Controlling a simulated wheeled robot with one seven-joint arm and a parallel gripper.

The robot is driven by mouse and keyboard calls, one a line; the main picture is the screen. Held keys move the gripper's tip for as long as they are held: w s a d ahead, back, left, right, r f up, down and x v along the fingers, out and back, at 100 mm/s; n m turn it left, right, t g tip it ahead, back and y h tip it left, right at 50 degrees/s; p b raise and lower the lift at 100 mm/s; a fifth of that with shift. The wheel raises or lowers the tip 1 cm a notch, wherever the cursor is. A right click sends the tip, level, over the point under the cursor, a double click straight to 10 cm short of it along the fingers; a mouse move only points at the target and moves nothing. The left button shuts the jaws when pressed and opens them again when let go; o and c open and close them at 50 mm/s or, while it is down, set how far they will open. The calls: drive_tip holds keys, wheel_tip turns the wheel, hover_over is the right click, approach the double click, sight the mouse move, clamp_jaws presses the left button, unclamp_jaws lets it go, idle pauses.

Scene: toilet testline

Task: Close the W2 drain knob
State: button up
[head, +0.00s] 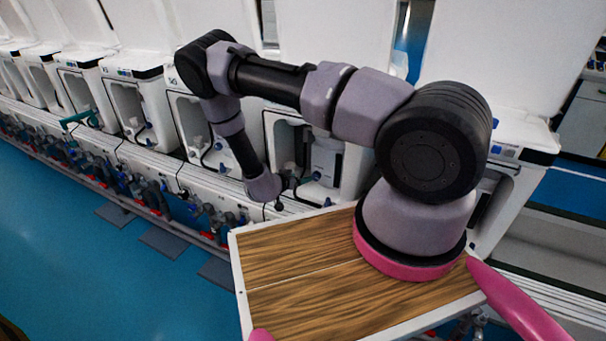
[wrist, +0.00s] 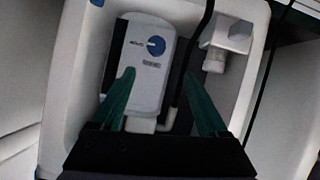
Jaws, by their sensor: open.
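In the wrist view a round blue knob (wrist: 156,46) sits on the front of a white unit (wrist: 145,85) inside a white bay. Small dark print beside the knob is too blurred to read, so I cannot tell whether it is the W2 drain knob. My gripper (wrist: 159,74) has two dark green fingers spread apart with nothing between them. The fingertips appear just below the knob in the picture, one to each side, and do not visibly grip it. In the head view my gripper (head: 299,182) is at the bay opening, small and partly hidden, near a blue knob (head: 317,176).
A grey-white fitting (wrist: 228,37) and a black hose (wrist: 188,60) are right of the unit. The bay walls are close on both sides. Similar white stations (head: 130,95) run left, with pipes and valves (head: 150,190) below. The blue floor (head: 60,230) is open in front.

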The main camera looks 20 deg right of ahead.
sight(315, 176)
drive_tip(key=shift+n+t+h, duration=0.3)
drive_tip(key=x, duration=0.4)
drive_tip(key=f+x, duration=0.1)
drive_tip(key=x, duration=0.2)
drive_tip(key=s+x, duration=0.1)
drive_tip(key=x, duration=0.3)
drive_tip(key=shift+w+d+f, duration=0.15)
drive_tip(key=shift+d+f, duration=0.1)
drive_tip(key=shift+f, duration=0.1)
clamp_jaws()
